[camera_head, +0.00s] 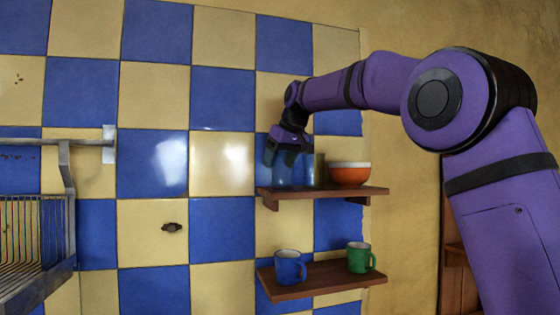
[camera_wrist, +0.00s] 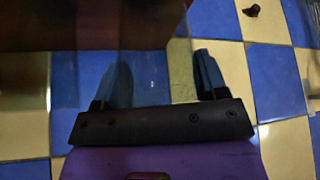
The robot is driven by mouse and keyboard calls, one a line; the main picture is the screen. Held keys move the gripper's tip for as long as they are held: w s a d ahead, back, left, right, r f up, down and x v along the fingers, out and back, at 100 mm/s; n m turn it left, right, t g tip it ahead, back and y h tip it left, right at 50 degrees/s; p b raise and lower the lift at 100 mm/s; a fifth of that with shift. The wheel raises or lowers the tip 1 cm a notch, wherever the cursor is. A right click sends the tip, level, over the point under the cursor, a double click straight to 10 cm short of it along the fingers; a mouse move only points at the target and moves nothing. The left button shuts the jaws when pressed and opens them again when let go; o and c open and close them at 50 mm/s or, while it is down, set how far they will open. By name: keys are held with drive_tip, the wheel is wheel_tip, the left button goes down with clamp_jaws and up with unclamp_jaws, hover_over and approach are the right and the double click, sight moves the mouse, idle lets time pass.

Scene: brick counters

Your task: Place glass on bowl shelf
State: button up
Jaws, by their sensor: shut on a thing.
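A clear glass, tinted blue by the tiles behind it (camera_head: 284,176), is at the left end of the upper wooden shelf (camera_head: 325,193). My gripper (camera_head: 287,155) reaches down from above and is shut on this glass. The glass base is at the shelf top; I cannot tell whether it touches. An orange bowl (camera_head: 349,175) stands at the right of the same shelf. In the wrist view my two fingers (camera_wrist: 163,82) stand apart with the see-through glass between them, its outline faint.
Another glass, olive-toned (camera_head: 316,171), stands between the held glass and the bowl. A lower shelf (camera_head: 320,281) holds a blue mug (camera_head: 290,267) and a green mug (camera_head: 359,258). A metal rack (camera_head: 40,235) hangs at the left. A dark hook (camera_head: 172,228) is on the tiled wall.

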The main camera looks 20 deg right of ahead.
drive_tip(key=shift+f, duration=0.1)
drive_tip(key=o, duration=1)
drive_tip(key=v, duration=1.2)
